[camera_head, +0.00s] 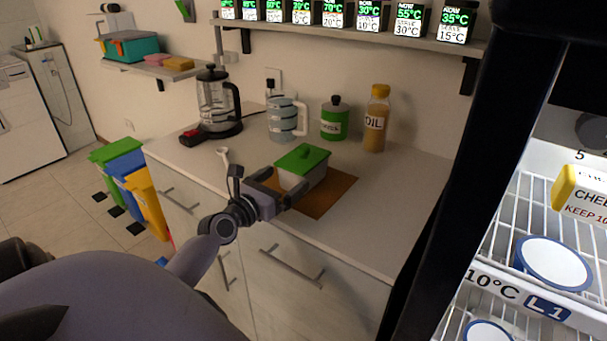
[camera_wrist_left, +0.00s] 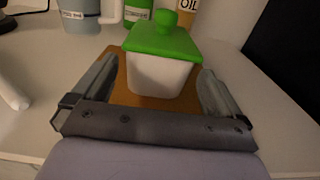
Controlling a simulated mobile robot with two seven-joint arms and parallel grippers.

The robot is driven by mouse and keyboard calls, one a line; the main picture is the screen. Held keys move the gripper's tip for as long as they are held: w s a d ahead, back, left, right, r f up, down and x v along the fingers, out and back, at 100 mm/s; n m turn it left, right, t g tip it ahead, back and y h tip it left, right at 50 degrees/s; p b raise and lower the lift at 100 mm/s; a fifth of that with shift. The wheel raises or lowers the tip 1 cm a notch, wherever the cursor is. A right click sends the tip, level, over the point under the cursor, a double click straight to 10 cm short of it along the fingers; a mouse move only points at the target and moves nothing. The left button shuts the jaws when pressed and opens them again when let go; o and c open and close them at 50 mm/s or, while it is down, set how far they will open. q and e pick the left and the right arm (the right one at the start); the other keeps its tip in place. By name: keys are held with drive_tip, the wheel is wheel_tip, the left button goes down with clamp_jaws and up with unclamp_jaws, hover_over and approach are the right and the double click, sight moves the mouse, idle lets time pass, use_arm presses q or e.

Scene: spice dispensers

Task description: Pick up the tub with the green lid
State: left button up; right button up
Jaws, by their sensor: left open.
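The tub is white with a green lid (camera_head: 302,158) that has a small green knob. It stands upright on a brown mat (camera_head: 335,192) on the counter. In the left wrist view the tub (camera_wrist_left: 160,75) is straight ahead, between the fingers and a little beyond them. My left gripper (camera_head: 277,188) is open at the near side of the tub, with one finger to each side in the wrist view (camera_wrist_left: 160,95). No contact between fingers and tub is visible. My right gripper is not in view.
Behind the tub stand a clear jug (camera_head: 287,118), a green canister (camera_head: 335,120) and an oil bottle (camera_head: 376,120). An open fridge (camera_head: 540,230) with wire shelves is at the right.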

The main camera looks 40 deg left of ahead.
sight(298, 168)
use_arm(q)
drive_tip(key=shift+w+a+b, duration=0.15)
drive_tip(key=shift+w+a, duration=0.05)
drive_tip(key=shift+w, duration=1.4)
drive_tip(key=shift+w+a+b, duration=0.15)
drive_tip(key=shift+w, duration=1.4)
drive_tip(key=c, duration=0.9)
drive_tip(key=shift+r, duration=0.15)
drive_tip(key=shift+c, duration=0.5)
drive_tip(key=shift+r, duration=0.1)
